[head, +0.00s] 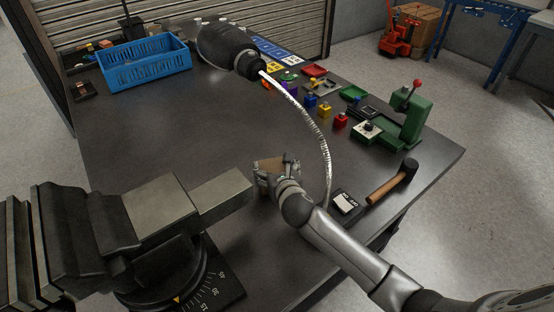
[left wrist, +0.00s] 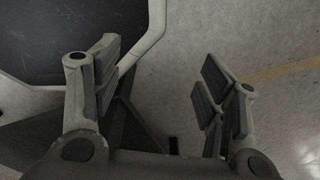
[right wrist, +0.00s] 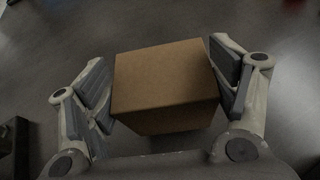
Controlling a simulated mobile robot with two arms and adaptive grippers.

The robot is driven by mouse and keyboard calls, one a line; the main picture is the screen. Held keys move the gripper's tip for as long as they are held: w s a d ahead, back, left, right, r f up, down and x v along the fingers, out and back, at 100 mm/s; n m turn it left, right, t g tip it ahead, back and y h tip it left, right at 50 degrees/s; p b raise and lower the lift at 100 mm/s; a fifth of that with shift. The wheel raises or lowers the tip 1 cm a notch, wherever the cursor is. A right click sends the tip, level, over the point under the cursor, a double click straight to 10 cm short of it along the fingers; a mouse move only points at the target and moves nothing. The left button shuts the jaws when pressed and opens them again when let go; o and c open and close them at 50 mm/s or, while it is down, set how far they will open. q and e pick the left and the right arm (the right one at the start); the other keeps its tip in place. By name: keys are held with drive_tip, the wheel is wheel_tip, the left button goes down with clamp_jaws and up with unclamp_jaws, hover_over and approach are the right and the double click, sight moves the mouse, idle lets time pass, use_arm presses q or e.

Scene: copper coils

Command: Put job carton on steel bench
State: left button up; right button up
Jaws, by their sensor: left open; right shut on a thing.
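The job carton is a small brown cardboard box (right wrist: 165,80), held between the two fingers of my right gripper (right wrist: 168,100) in the right wrist view. In the head view the carton (head: 268,168) shows at the tip of my right gripper (head: 284,178), partly hidden by it, over the dark steel bench (head: 130,150). I cannot tell whether the carton touches the bench top. My left gripper (left wrist: 160,95) is open and empty in the left wrist view, with pale floor below it. It is not in the head view.
A large vise (head: 160,215) stands at the front left, close to the carton. A hammer (head: 392,182) and a small black box (head: 347,203) lie to the right. A blue crate (head: 145,65) and several coloured blocks stand behind. The bench middle is clear.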

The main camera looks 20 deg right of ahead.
sight(277, 160)
drive_tip(key=shift+w+d+f, duration=0.1)
drive_tip(key=shift+w+d, duration=0.2)
drive_tip(key=shift+w, duration=0.4)
drive_tip(key=w, duration=0.1)
drive_tip(key=w+d, duration=0.1)
drive_tip(key=w, duration=0.1)
drive_tip(key=shift+w+d+f, duration=0.1)
drive_tip(key=shift+d+f, duration=0.15)
use_arm(q)
drive_tip(key=shift+w+a+r, duration=0.1)
drive_tip(key=shift+w+r, duration=0.3)
use_arm(e)
drive_tip(key=shift+f, duration=0.35)
drive_tip(key=o, duration=1.2)
drive_tip(key=shift+f, duration=0.15)
use_arm(q)
drive_tip(key=shift+p, duration=0.3)
drive_tip(key=shift+w+r, duration=0.1)
use_arm(e)
drive_tip(key=v, duration=1.2)
drive_tip(key=shift+d, duration=0.1)
